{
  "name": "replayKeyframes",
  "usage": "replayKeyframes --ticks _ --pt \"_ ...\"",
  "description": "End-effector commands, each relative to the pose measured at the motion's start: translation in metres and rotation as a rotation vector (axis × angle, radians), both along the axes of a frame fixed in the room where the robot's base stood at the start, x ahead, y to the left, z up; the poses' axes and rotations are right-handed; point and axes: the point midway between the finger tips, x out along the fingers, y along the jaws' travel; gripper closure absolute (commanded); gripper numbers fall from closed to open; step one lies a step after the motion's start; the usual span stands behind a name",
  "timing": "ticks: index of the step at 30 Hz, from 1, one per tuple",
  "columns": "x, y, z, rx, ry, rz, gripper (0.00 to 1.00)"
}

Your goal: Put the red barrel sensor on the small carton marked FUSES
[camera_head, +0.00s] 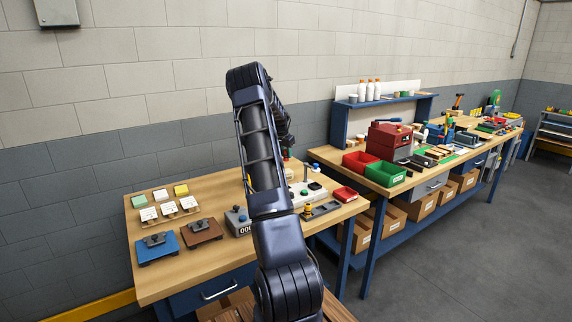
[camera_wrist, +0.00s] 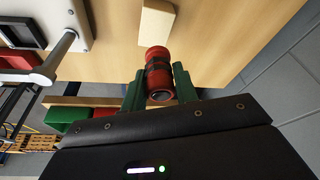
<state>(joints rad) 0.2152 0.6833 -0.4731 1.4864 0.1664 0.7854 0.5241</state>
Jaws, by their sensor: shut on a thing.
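The red barrel sensor (camera_wrist: 158,56), with a dark band around its middle, shows in the wrist view between the green fingers of my gripper (camera_wrist: 157,85). My gripper is shut on it. In the head view my arm hides most of the gripper, and only a small bit of red shows beside the arm above the near bench. Several small cartons lie under the bench on the right, one of them at its left end (camera_head: 383,222). I cannot read FUSES on any of them. A pale cream block (camera_wrist: 156,24) lies beyond the sensor in the wrist view.
The near wooden bench (camera_head: 185,277) holds a blue fixture (camera_head: 157,252), a brown fixture (camera_head: 205,236), white label cards (camera_head: 169,208) and pastel blocks. Red (camera_head: 357,161) and green bins (camera_head: 390,175) stand on the far bench. The near bench's front left is bare.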

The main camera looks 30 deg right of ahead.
Motion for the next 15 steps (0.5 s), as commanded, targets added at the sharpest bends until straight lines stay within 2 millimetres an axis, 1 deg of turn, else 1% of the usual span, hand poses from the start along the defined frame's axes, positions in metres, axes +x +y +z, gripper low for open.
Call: replayKeyframes --ticks 1,3,8,10,15 --pt "0.0 0.0 -0.007 0.001 0.001 0.0 0.94" --pt "0.0 0.0 -0.012 0.001 0.001 -0.001 0.94" --pt "0.0 0.0 -0.019 0.0 0.0 -0.001 0.94" --pt "0.0 0.0 -0.025 0.0 0.001 0.0 0.94" --pt "0.0 -0.001 -0.049 -0.001 0.002 -0.001 0.94"
